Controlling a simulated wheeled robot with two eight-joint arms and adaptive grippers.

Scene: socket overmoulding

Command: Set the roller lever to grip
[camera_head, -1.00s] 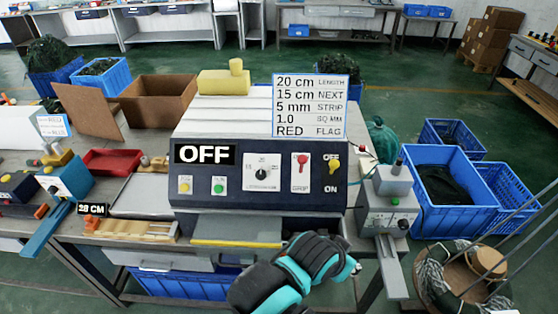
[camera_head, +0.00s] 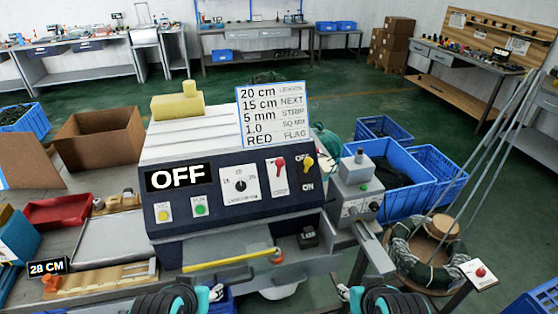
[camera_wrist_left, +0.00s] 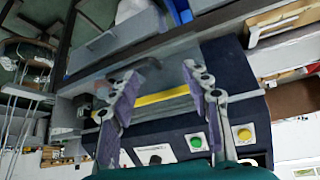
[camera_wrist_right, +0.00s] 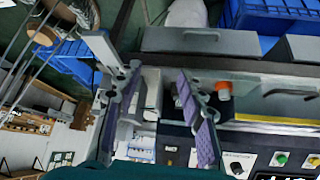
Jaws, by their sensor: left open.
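The grey and dark blue machine (camera_head: 230,222) fills the middle of the head view. Its panel has a red-knobbed lever (camera_head: 280,162) in a white slot plate and a yellow-knobbed switch (camera_head: 308,162) between OFF and ON marks. The lever plate's small lettering is unreadable, so I cannot tell which is the roller lever; both knobs sit high. My left gripper (camera_head: 210,294) is below the machine's front at the bottom edge; its fingers are apart and empty in its wrist view (camera_wrist_left: 160,75). My right gripper (camera_head: 345,292) is further right, also open and empty in its wrist view (camera_wrist_right: 155,75).
A grey box unit (camera_head: 356,188) stands at the machine's right. An orange knob (camera_head: 277,256) and a yellow bar (camera_head: 230,261) are at the front tray. A reel of dark cable (camera_head: 432,250) and blue crates (camera_head: 400,180) are on the right. A red tray (camera_head: 58,211) lies left.

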